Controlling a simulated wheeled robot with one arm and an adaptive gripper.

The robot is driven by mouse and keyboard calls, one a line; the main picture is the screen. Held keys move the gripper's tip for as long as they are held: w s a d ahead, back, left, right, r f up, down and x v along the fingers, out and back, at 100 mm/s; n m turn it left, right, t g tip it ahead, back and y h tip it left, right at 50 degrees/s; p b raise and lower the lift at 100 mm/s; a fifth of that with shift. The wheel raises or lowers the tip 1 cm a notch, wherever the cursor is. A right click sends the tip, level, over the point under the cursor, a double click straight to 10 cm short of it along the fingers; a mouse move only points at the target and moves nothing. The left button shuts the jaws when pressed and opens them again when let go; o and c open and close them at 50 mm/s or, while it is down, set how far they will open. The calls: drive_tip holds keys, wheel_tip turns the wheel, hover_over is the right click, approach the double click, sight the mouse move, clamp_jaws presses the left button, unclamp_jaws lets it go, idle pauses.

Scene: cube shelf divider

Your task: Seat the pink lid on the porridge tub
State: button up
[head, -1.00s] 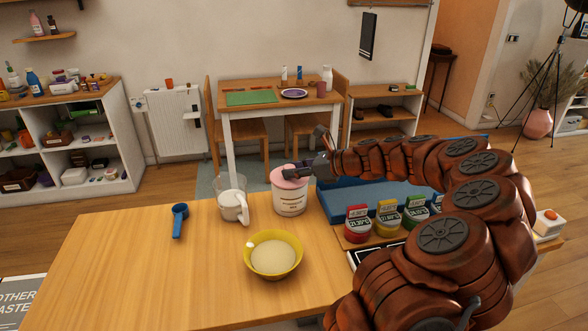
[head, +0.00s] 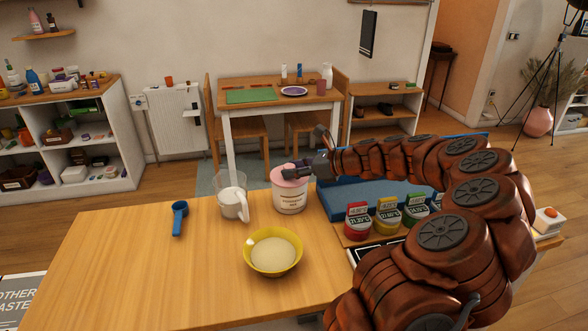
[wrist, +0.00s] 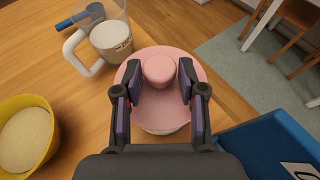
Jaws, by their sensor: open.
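The porridge tub (head: 290,199) is white with dark print and stands upright near the far edge of the wooden table. The pink lid (head: 290,176) lies flat over the tub's mouth; it also shows in the wrist view (wrist: 160,112) as a wide disc with a round knob (wrist: 160,70). A sliver of the tub shows under the lid's near edge. My gripper (head: 296,171) is at the lid from the right. In the wrist view its fingers (wrist: 160,80) are open, one on each side of the knob, with small gaps. Whether the rim is fully down is hard to tell.
A clear measuring jug (head: 232,197) with pale contents stands just left of the tub. A yellow bowl (head: 272,253) is in front, a blue scoop (head: 179,217) at left. A blue tray (head: 350,199) and several coloured jars (head: 388,217) are right. The table's left front is clear.

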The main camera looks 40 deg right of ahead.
drive_tip(key=o, duration=0.6)
drive_tip(key=shift+p+v, duration=1.25)
drive_tip(key=shift+v, duration=2.8)
drive_tip(key=shift+a, duration=0.1)
drive_tip(key=s+a+r+n+g+y, duration=0.15)
drive_tip(key=a+n+g, duration=0.35)
drive_tip(key=a+n, duration=0.9)
drive_tip(key=s+a+n+g, duration=0.2)
drive_tip(key=s+a, duration=0.2)
drive_tip(key=a, duration=0.3)
drive_tip(key=s+a+n+g, duration=0.1)
drive_tip(key=s+a+g, duration=0.15)
drive_tip(key=a, duration=0.45)
drive_tip(key=s+f+n+g+h, duration=0.1)
drive_tip(key=s+f+n+h, duration=0.1)
drive_tip(key=s+n, duration=0.2)
drive_tip(key=s+f+n+g+h, duration=0.1)
drive_tip(key=s+f+n+h, duration=0.1)
drive_tip(key=s, duration=0.8)
drive_tip(key=s+f+n+g+h, duration=0.2)
drive_tip(key=s+n+h, duration=0.2)
drive_tip(key=s+n, duration=0.2)
drive_tip(key=shift+s+a+f+n, duration=0.1)
drive_tip(key=shift+s+n, duration=0.1)
drive_tip(key=shift+s, duration=0.35)
drive_tip(key=shift+s+a+f+n, duration=0.1)
drive_tip(key=shift+s+a+n, duration=0.1)
drive_tip(key=shift+s, duration=0.35)
